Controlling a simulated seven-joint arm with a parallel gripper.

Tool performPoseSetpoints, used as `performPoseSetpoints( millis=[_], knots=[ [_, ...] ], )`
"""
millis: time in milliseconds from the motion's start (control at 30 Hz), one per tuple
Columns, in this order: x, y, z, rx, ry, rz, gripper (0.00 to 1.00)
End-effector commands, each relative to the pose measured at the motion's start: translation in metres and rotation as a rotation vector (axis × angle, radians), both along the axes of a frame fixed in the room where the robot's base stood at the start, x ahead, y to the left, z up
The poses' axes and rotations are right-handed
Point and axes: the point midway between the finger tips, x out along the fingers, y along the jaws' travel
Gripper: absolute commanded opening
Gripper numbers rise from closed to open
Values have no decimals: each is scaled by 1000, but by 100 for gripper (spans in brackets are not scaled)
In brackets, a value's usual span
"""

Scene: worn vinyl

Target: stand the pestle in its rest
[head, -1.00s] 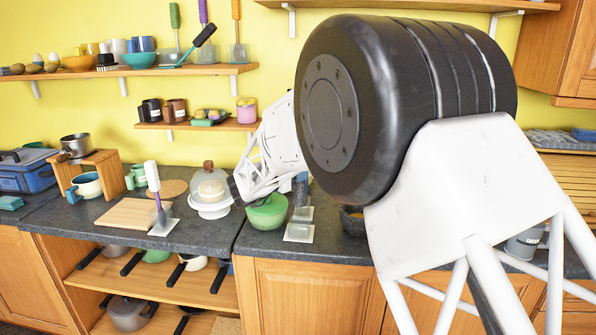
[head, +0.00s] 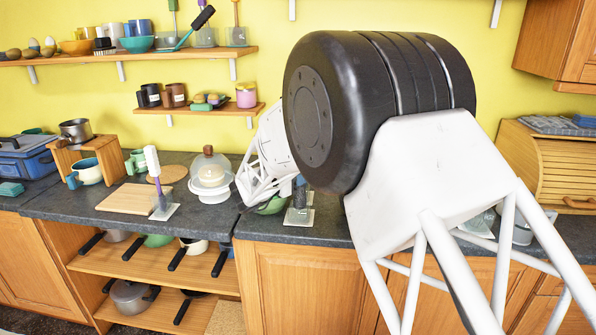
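My arm's white lattice link (head: 262,165) slopes down over the worktop behind my large dark joint. Its far end is near the glass-domed stand and green bowl; I cannot make out gripper fingers there. A dark grey upright piece (head: 299,190) shows below the joint, over pale square plates (head: 299,217). I cannot tell whether it is the pestle, part of my gripper, or something else. The plates may belong to a rest, but this is unclear. No pestle can be named with certainty.
The domed stand (head: 208,172) and partly covered green bowl (head: 272,205) are close to my arm. Bare worktop (head: 225,222) shows near the front edge.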

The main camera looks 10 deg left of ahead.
Motion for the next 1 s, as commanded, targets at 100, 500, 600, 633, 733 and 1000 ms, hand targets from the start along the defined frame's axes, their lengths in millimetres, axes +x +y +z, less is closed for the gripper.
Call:
performPoseSetpoints(
  millis=[100,500,600,633,733,1000],
  knots=[
    [0,0,-8,-1,1,0,0],
    [0,0,-26,0,0,0,0],
    [0,0,-27,0,0,0,0],
    [0,0,-27,0,0,0,0],
    [0,0,-27,0,0,0,0],
    [0,0,-27,0,0,0,0]
  ],
)
